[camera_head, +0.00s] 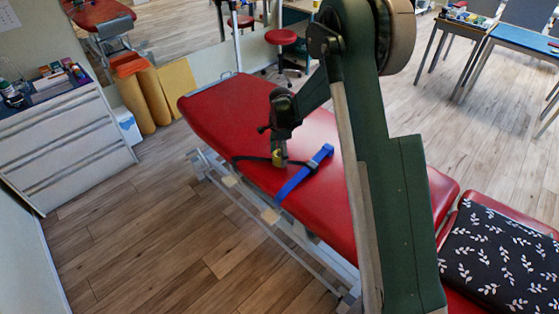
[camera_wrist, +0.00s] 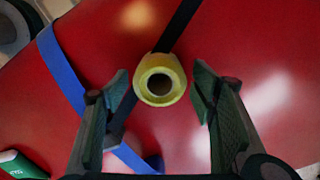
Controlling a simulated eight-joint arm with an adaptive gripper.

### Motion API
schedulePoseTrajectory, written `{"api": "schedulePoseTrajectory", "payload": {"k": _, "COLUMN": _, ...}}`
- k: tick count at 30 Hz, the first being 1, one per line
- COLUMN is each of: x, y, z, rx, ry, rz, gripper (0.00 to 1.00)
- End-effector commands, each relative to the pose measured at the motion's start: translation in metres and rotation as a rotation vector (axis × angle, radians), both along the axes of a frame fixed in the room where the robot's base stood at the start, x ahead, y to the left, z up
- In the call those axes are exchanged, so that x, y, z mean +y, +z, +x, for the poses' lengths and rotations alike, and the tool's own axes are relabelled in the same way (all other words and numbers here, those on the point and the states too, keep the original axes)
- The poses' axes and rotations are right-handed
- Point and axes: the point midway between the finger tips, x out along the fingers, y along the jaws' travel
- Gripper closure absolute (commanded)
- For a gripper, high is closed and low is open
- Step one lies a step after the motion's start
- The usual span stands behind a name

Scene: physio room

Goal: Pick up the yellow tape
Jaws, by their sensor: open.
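The yellow tape (camera_wrist: 160,80) is a small roll with a dark round hole, seen from above in the wrist view. It rests on or against a black strap on the red treatment table. In the head view a bit of the yellow tape (camera_head: 278,157) shows at the end of my arm. My gripper (camera_wrist: 160,102) is open, its two fingers on the left and right of the roll with a gap on each side. The fingers appear apart from the tape.
A red treatment table (camera_head: 230,108) lies under my arm. A blue strap (camera_head: 304,174) and a black strap (camera_wrist: 182,24) lie across it. A green box (camera_wrist: 22,165) shows at the lower left of the wrist view. A dark leaf-patterned cushion (camera_head: 500,258) lies at right.

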Motion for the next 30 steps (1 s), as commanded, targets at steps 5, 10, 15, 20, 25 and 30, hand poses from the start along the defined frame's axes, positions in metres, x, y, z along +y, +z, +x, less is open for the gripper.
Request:
{"api": "schedulePoseTrajectory", "payload": {"k": 5, "x": 0.0, "y": -0.0078, "z": -0.0003, "rx": 0.0, "ry": 0.0, "rz": 0.0, "gripper": 0.44}}
{"api": "schedulePoseTrajectory", "payload": {"k": 10, "x": 0.0, "y": -0.0075, "z": -0.0003, "rx": 0.0, "ry": 0.0, "rz": 0.0, "gripper": 0.44}}
{"api": "schedulePoseTrajectory", "payload": {"k": 15, "x": 0.0, "y": -0.0074, "z": -0.0003, "rx": 0.0, "ry": 0.0, "rz": 0.0, "gripper": 0.44}}
{"api": "schedulePoseTrajectory", "payload": {"k": 20, "x": 0.0, "y": -0.0073, "z": -0.0003, "rx": 0.0, "ry": 0.0, "rz": 0.0, "gripper": 0.44}}
{"api": "schedulePoseTrajectory", "payload": {"k": 25, "x": 0.0, "y": -0.0073, "z": -0.0003, "rx": 0.0, "ry": 0.0, "rz": 0.0, "gripper": 0.65}}
{"api": "schedulePoseTrajectory", "payload": {"k": 30, "x": 0.0, "y": -0.0073, "z": -0.0003, "rx": 0.0, "ry": 0.0, "rz": 0.0, "gripper": 0.73}}
